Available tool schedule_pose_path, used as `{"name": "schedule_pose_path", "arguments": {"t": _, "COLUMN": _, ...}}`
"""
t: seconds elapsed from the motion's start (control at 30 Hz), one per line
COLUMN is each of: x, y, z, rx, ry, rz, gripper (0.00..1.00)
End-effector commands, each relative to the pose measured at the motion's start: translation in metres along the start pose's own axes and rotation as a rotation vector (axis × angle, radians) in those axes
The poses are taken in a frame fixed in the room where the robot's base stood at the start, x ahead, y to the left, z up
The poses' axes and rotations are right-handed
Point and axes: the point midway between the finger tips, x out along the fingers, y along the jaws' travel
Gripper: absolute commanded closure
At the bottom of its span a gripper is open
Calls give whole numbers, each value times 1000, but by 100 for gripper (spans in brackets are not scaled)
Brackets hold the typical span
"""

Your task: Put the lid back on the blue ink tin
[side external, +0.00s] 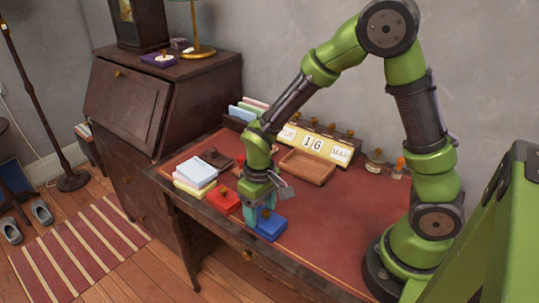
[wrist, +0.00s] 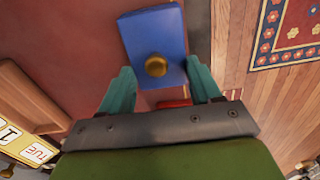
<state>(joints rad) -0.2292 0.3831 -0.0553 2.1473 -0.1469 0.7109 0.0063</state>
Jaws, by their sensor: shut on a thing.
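A blue lid with a round brass knob (wrist: 156,66) lies between the teal fingers of my gripper (wrist: 162,72) in the wrist view, with one finger along each side of its near end. In the side external view my gripper (side external: 259,218) points down at the desk's front edge, shut on the blue lid. Blue (side external: 270,229) shows right at the fingertips, low over the desk. I cannot tell the lid from the blue ink tin there, nor whether the lid is seated on it; the fingers and lid hide the tin.
A red tin (side external: 222,199) stands close to the left of my gripper, with stacked pastel books (side external: 194,177) beyond it. Behind are a wooden tray (side external: 308,167), a yellow calendar (side external: 312,144) and a jar (side external: 376,164). The desktop (side external: 345,205) to the right is clear.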

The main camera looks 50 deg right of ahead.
Motion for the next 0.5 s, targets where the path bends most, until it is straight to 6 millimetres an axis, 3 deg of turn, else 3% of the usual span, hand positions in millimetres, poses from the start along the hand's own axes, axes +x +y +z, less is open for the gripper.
{"name": "schedule_pose_path", "arguments": {"t": 0.43, "x": 0, "y": 0, "z": 0, "rx": 0, "ry": 0, "rz": 0, "gripper": 67}}
{"name": "schedule_pose_path", "arguments": {"t": 0.47, "x": 0, "y": 0, "z": 0, "rx": 0, "ry": 0, "rz": 0, "gripper": 34}}
{"name": "schedule_pose_path", "arguments": {"t": 0.5, "x": 0, "y": 0, "z": 0, "rx": 0, "ry": 0, "rz": 0, "gripper": 28}}
